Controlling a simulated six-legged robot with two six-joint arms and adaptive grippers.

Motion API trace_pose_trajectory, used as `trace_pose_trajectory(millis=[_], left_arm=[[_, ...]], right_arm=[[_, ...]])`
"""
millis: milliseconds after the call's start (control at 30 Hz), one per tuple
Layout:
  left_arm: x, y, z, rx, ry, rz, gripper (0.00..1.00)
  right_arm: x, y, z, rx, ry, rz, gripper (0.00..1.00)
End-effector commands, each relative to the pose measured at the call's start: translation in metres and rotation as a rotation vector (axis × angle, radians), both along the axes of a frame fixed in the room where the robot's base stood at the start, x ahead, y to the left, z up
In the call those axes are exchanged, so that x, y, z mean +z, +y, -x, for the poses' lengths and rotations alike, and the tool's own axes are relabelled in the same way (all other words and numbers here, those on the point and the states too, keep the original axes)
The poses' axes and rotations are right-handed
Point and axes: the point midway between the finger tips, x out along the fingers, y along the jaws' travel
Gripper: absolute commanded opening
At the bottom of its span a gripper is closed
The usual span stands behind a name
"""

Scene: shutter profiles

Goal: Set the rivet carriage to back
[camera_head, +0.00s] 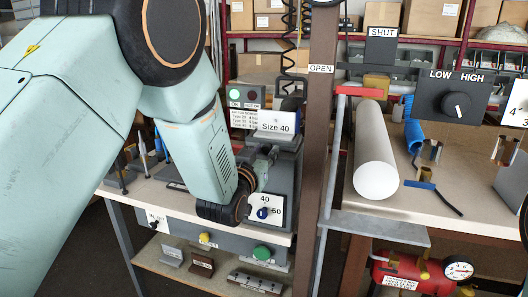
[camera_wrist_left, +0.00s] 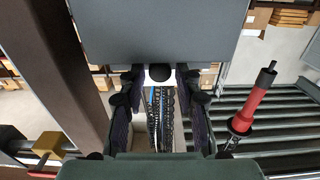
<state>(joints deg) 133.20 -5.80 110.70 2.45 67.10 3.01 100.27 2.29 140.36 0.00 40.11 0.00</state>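A grey machine (camera_head: 283,170) stands on the bench, with a white "Size 40" plate (camera_head: 277,126) on top and a 40/50/60 dial (camera_head: 263,211) in front. No part is labelled rivet carriage; I cannot tell which part it is. My left gripper (camera_head: 264,160) is at this machine, just below the "Size 40" plate, partly hidden by my wrist. In the left wrist view its two dark fingers (camera_wrist_left: 160,92) stand apart. A black round knob (camera_wrist_left: 160,73) shows between their tips, below a grey panel (camera_wrist_left: 160,30); contact is unclear. My right gripper is not in view.
A brown post (camera_head: 322,100) with an "OPEN" label rises right of the machine. Beyond it are a white roll (camera_head: 374,150), a LOW/HIGH knob box (camera_head: 452,98) and a blue tool (camera_head: 413,130). A red tank (camera_head: 410,272) sits below. A red-handled tool (camera_wrist_left: 248,105) shows in the wrist view.

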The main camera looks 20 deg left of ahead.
Motion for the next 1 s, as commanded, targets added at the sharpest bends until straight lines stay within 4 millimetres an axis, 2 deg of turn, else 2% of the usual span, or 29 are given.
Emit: trace_pose_trajectory(millis=[100, 467, 667, 1000], left_arm=[[0.001, 0.0, 0.0, 0.0, -0.003, 0.0, 0.46], [0.003, 0.0, 0.005, 0.0, -0.005, 0.0, 0.46], [0.002, 0.001, 0.031, 0.0, -0.004, 0.0, 0.46], [0.001, 0.003, 0.092, -0.001, -0.002, -0.001, 0.46]], right_arm=[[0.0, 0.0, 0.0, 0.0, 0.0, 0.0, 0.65], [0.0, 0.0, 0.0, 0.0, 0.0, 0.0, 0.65], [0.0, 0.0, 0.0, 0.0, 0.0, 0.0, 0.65], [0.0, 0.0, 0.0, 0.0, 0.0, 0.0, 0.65]])
